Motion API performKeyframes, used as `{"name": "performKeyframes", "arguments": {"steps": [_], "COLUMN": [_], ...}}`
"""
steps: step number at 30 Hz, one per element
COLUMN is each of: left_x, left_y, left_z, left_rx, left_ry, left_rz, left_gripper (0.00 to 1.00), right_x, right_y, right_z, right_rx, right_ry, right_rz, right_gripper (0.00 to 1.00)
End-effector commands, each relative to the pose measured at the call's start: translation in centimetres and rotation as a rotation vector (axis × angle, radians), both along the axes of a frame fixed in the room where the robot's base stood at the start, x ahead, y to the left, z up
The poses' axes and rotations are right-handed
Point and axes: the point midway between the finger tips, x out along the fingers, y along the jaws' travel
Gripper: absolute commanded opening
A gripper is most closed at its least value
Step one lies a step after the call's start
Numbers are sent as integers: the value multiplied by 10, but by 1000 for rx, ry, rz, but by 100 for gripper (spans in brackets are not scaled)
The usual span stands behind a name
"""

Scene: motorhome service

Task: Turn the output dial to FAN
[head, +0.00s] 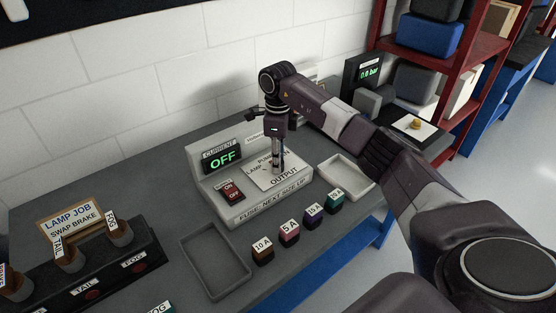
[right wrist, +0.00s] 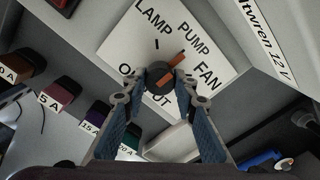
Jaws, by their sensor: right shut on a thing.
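The output dial (right wrist: 158,80) is a round black knob with an orange pointer on a white plate (right wrist: 120,52), lettered LAMP, PUMP, FAN and OUTPUT. In the right wrist view the pointer slants up and right, between the words PUMP and FAN. My right gripper (right wrist: 160,88) is shut on the dial, one finger on each side of it. In the head view my right gripper (head: 276,168) points down onto the plate of the grey power unit (head: 205,180) and hides most of the dial. The left gripper is not in view.
The unit has a green OFF display (head: 222,158) and a red switch (head: 230,191). Several fuses, such as the 10 A one (head: 263,250), stand in front. An empty grey tray (head: 216,287) lies front left, a pale tray (head: 347,178) right. A lamp board (head: 95,275) stands far left.

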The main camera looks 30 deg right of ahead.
Motion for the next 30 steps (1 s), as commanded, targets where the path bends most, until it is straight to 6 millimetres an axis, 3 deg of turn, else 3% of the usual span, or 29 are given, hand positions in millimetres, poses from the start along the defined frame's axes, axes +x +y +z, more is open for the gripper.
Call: {"name": "performKeyframes", "arguments": {"steps": [21,30], "left_x": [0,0], "left_y": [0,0], "left_z": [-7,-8], "left_rx": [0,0], "left_ry": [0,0], "left_rz": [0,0], "left_gripper": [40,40], "right_x": [0,1], "right_y": [-1,0], "right_z": [1,1], "right_rx": [-1,0], "right_ry": [-2,-1], "right_rz": [-575,-743], "right_gripper": [2,2]}}
